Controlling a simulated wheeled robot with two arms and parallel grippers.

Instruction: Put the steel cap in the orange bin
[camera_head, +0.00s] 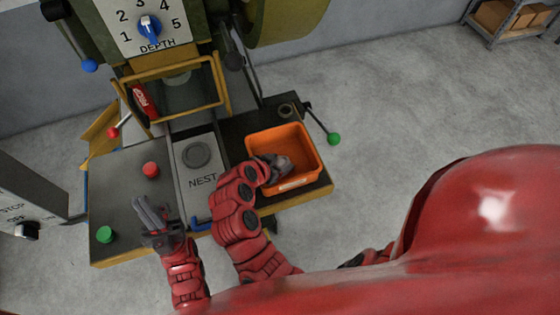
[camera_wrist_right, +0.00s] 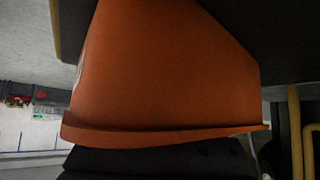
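The orange bin (camera_head: 313,150) stands on the dark right part of the machine table. In the right wrist view its orange wall (camera_wrist_right: 165,70) and rim fill much of the picture. My right gripper (camera_head: 284,164) is at the bin's opening in the head view; its fingertips are too small and dark to tell open from shut. My left gripper (camera_head: 145,210) is above the grey table's left part, apart from the bin, with no object visible in it. I cannot surely identify the steel cap; a round grey disc (camera_head: 196,155) sits at the plate marked NEST.
A small dark ring-shaped part (camera_head: 287,110) is behind the bin. A red button (camera_head: 151,169) and a green button (camera_head: 105,234) stand on the table's left. A lever with a green knob (camera_head: 334,139) is right of the bin. A yellow frame (camera_head: 222,85) stands behind the nest.

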